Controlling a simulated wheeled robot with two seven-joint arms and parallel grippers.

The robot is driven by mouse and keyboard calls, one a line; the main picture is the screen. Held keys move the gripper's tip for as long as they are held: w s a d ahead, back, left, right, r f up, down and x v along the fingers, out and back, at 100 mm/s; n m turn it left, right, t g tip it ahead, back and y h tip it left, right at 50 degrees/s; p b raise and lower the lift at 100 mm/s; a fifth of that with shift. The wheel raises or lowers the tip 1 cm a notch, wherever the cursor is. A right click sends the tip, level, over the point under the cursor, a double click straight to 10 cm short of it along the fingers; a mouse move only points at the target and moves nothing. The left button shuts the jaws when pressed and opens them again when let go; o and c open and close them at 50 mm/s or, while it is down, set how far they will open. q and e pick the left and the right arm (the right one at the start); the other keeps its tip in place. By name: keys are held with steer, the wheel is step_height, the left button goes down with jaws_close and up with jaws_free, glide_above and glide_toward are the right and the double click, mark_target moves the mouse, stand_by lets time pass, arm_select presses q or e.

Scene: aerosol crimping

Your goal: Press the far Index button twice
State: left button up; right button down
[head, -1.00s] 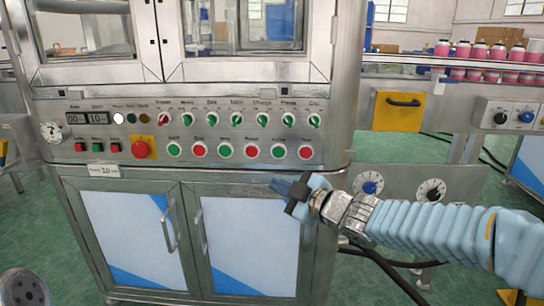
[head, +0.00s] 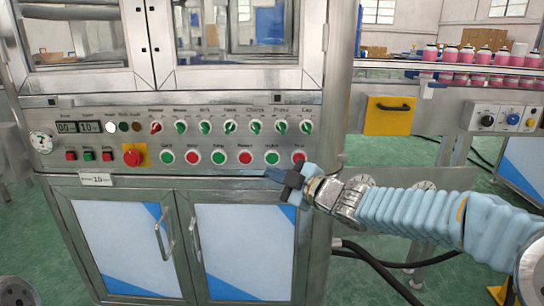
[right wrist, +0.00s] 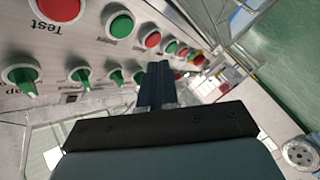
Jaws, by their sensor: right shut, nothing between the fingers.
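The silver control panel (head: 100,110) carries a lower row of round green and red buttons. A green button (head: 272,157) is second from the right, beside the red Test button (head: 299,157); its label is too small to read surely as Index. The same green button (right wrist: 120,25) and the Test button (right wrist: 58,8) show in the right wrist view. My right gripper (head: 272,176) is shut and empty, its dark tips just below the green button in the head view. Its shut fingers (right wrist: 156,85) also show in the wrist view. Contact with the panel cannot be told. My left gripper is out of view.
A row of selector knobs (head: 255,127) sits above the buttons. A red emergency stop (head: 132,157) is at the panel's left. Cabinet doors (head: 245,235) lie below. A conveyor with pink cans (head: 470,54) and a yellow box (head: 390,115) stand to the right.

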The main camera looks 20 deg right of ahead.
mark_target(272, 158)
steer(key=shift+w+d+p, duration=0.2)
steer(key=shift+w+p, duration=0.05)
steer(key=shift+w, duration=0.45)
steer(key=shift+w+d+p, duration=0.2)
steer(key=shift+w+p, duration=0.05)
steer(key=shift+w, duration=0.5)
steer(key=shift+w+d+p, duration=0.2)
steer(key=shift+w+p, duration=0.05)
steer(key=shift+w, duration=0.45)
steer(key=shift+w, duration=0.15)
steer(key=shift+w+d, duration=0.1)
steer(key=shift+w, duration=0.15)
